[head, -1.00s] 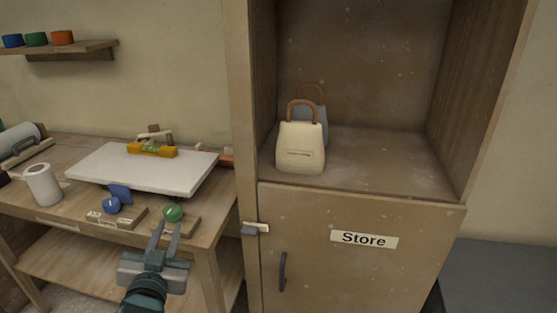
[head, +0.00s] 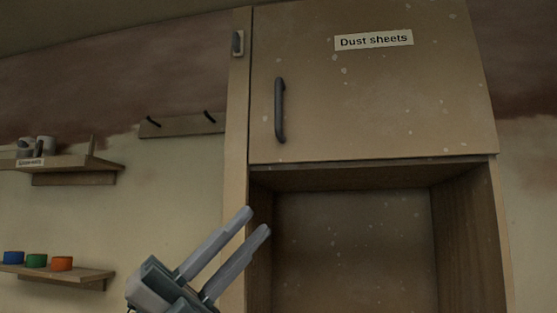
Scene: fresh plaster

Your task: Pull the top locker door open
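The top locker door (head: 385,100) is shut and carries a label reading "Dust sheets" (head: 374,39). Its dark vertical handle (head: 280,110) is near the door's left edge. A small latch-like fitting (head: 237,43) sits on the frame left of the door. My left gripper (head: 257,222) is raised in front of the locker's left post, below and left of the handle and apart from it. Its two fingers are spread with nothing between them. My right gripper is not in the view.
Below the door is an open compartment (head: 350,245). On the left wall are a shelf with tins (head: 75,162), a lower shelf with blue, green and orange tubs (head: 62,264), and a rail with dark hooks (head: 180,125).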

